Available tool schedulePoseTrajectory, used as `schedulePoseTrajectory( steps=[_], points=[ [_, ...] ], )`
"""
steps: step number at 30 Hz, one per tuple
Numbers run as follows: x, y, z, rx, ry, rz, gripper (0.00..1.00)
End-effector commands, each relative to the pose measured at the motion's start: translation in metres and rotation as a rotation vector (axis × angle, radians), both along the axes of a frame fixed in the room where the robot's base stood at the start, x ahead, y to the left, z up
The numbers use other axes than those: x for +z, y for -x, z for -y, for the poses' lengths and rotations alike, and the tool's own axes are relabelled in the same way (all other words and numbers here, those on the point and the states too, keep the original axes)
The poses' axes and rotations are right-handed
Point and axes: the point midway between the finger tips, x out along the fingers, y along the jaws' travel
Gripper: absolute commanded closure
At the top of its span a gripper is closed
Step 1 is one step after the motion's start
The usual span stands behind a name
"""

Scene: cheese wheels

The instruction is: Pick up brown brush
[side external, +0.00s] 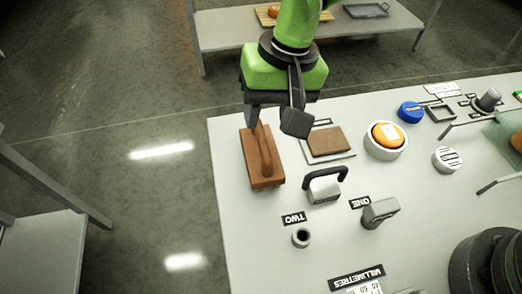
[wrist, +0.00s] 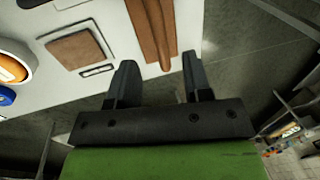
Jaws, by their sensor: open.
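The brown brush (side external: 262,160), a flat block with a raised handle along its top, lies near the left edge of the grey-white table (side external: 250,225). The brush also shows at the top of the wrist view (wrist: 152,28), partly cut off by the frame edge. My gripper (side external: 272,128) is over the far end of the brush in the side view, with its fingers apart. In the wrist view my gripper (wrist: 160,80) is open and empty, with the brush ahead of the gap between the fingers. I cannot tell the exact height above the brush.
A brown square block (side external: 327,142) on a pale plate lies right of the brush. A grey weight with a black handle (side external: 323,188) stands in front of it. An orange cheese wheel (side external: 388,135) sits in a white round holder. Left of the table edge is open floor.

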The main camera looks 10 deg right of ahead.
Motion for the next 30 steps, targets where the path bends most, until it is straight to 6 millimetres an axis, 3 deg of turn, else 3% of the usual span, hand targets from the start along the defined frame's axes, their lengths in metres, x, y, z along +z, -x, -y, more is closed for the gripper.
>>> schedulePoseTrajectory(
  steps=[13, 22, 28, 30],
  points=[
    [-0.052, 0.009, -0.011, 0.0, 0.001, 0.001, 0.54],
    [-0.058, 0.008, -0.012, -0.002, -0.002, 0.004, 0.54],
    [-0.058, 0.008, -0.012, -0.002, -0.002, 0.004, 0.98],
    [-0.058, 0.008, -0.012, -0.002, -0.002, 0.004, 1.0]
  ],
)
